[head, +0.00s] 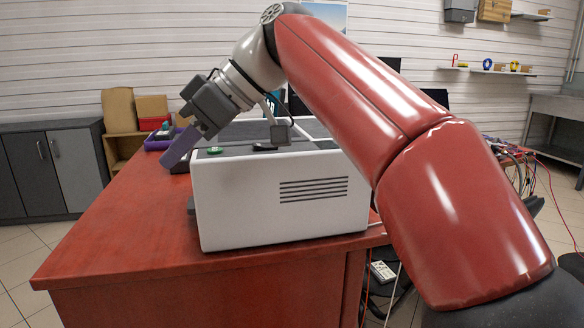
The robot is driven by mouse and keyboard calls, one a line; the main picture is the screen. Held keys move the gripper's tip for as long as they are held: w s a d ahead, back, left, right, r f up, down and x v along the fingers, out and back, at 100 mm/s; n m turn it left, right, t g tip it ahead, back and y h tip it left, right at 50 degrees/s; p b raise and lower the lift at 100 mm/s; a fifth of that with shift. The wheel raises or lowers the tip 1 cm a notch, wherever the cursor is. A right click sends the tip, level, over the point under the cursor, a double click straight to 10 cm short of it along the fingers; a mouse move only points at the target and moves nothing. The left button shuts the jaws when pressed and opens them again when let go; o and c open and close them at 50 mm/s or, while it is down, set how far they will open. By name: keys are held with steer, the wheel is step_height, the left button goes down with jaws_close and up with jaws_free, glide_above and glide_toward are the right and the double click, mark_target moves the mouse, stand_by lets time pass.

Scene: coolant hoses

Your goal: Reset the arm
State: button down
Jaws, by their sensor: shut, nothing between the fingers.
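My red arm reaches in from the right of the head view and bends over at the top middle. My gripper (181,148) points down and left, in front of the left end of a white vented machine (238,205). Its purple-grey fingers are together with nothing visible between them. The gripper is above the red-brown table and does not appear to hold anything. A green round part (214,150) and a black part (264,147) show on the machine's top. Part of the top is hidden by my arm.
The red-brown table (125,235) is bare at its front left. A purple bin (155,143) with items stands behind the gripper. Cardboard boxes (119,110) and a grey cabinet (66,165) are at the left back. Cables (520,152) hang at the right.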

steer(key=s+d+f+m+t+h, duration=0.2)
steer(key=d+f+m, duration=0.4)
steer(key=d+f, duration=0.4)
steer(key=s+d+f+m+t+h, duration=0.2)
steer(key=s+d+f+m+h, duration=0.2)
steer(key=d+f, duration=0.6)
steer(key=s+d+f+m+t+h, duration=0.2)
steer(key=s+d+f+m+h, duration=0.1)
steer(key=s+d+f+m, duration=0.3)
steer(key=d+f+m, duration=0.2)
steer(key=d+f, duration=0.2)
steer(key=f, duration=0.1)
steer(key=shift+d, duration=0.3)
